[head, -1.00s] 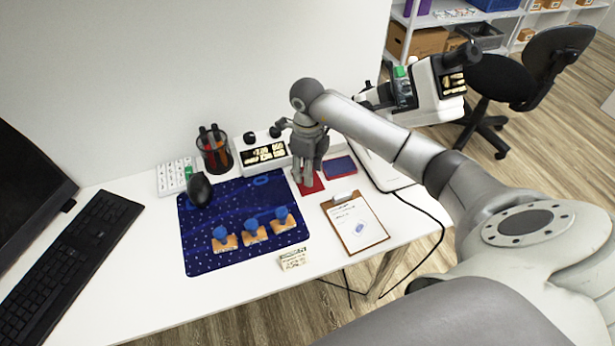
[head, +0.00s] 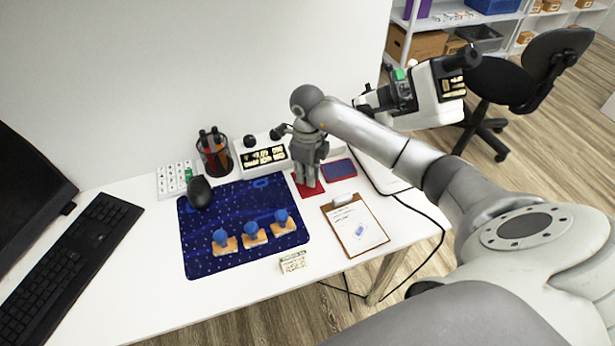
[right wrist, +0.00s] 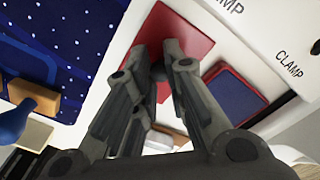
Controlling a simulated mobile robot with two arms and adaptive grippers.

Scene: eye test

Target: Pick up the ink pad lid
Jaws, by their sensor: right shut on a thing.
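The ink pad lid is a flat red piece (head: 315,188) on the white table, right of the blue mat. In the right wrist view the red lid (right wrist: 190,38) lies beyond my fingers. My right gripper (head: 306,185) points down at the lid, and its fingers are shut on it. The fingertips (right wrist: 160,55) cover part of the lid in the right wrist view. The lid looks level with the table; I cannot tell whether it is lifted. The ink pad (head: 341,169), blue with a red rim, lies just right of it and also shows in the right wrist view (right wrist: 237,98). My left gripper is not in view.
A clipboard (head: 370,240) lies in front of the lid. Several wooden stamps with blue knobs (head: 254,236) stand on the blue starry mat (head: 205,260). A labelled white device (head: 258,158) and pen cup (head: 214,158) stand behind. A small box (head: 293,262) sits near the front edge.

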